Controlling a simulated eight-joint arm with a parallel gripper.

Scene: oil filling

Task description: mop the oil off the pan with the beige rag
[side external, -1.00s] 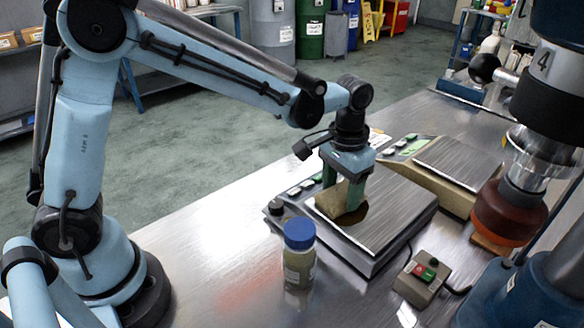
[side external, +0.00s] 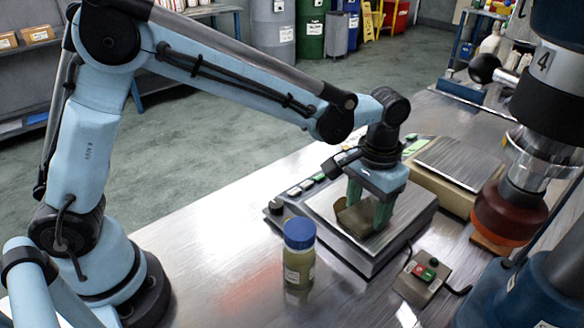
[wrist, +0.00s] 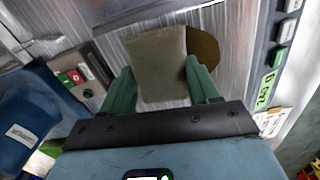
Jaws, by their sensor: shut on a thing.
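The beige rag (side external: 358,222) is in my gripper (side external: 368,208), between the two green fingers, low over the steel pan (side external: 415,200) of the near scale. It looks brownish-olive and seems to touch the pan. In the wrist view the rag (wrist: 154,62) lies between the fingertips. A brown patch of oil (wrist: 204,48) shows on the pan just to its right, partly hidden by the rag and a finger. In the side view only a small bit of oil shows at the rag's left edge. I cannot tell whether oil lies under the rag.
A blue-capped bottle (side external: 298,255) stands in front of the scale. A button box (side external: 422,278) is to the right. The table at front left is clear.

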